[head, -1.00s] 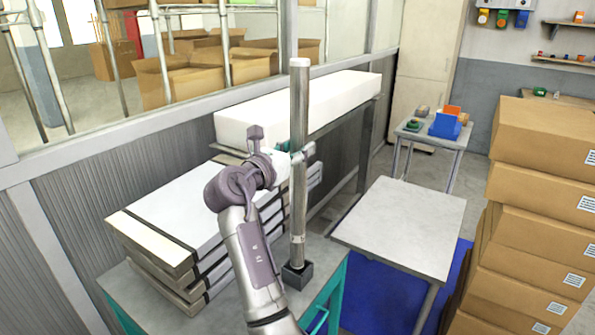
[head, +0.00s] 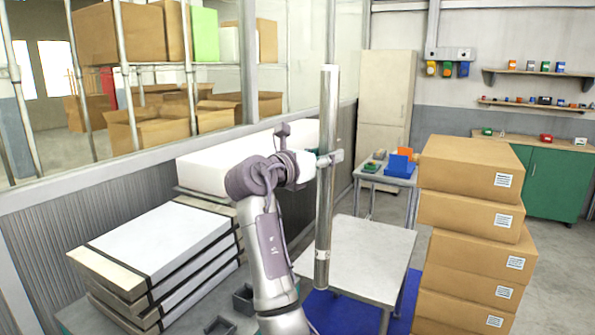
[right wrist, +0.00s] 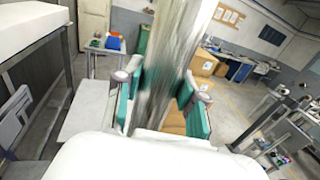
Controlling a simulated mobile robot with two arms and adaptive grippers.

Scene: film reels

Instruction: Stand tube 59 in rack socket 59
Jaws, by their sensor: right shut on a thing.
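A long grey metal tube (head: 326,200) stands nearly upright in the head view, with a pale label band near its lower end. My right gripper (head: 330,158) is shut on the tube above its middle. In the right wrist view the teal finger pads (right wrist: 163,100) are on both sides of the tube (right wrist: 172,45). The tube's lower end hangs free, to the right of two small black sockets. One socket (head: 243,299) is beside my forearm; the other (head: 220,326) is at the bottom edge. No number is readable. My left gripper is not in view.
Flat white-topped cases (head: 160,245) are stacked on the left. A bare grey table (head: 362,258) stands behind the tube's lower end. Stacked cardboard boxes (head: 472,207) stand at right. A long white block (head: 235,158) lies along the glazed wall.

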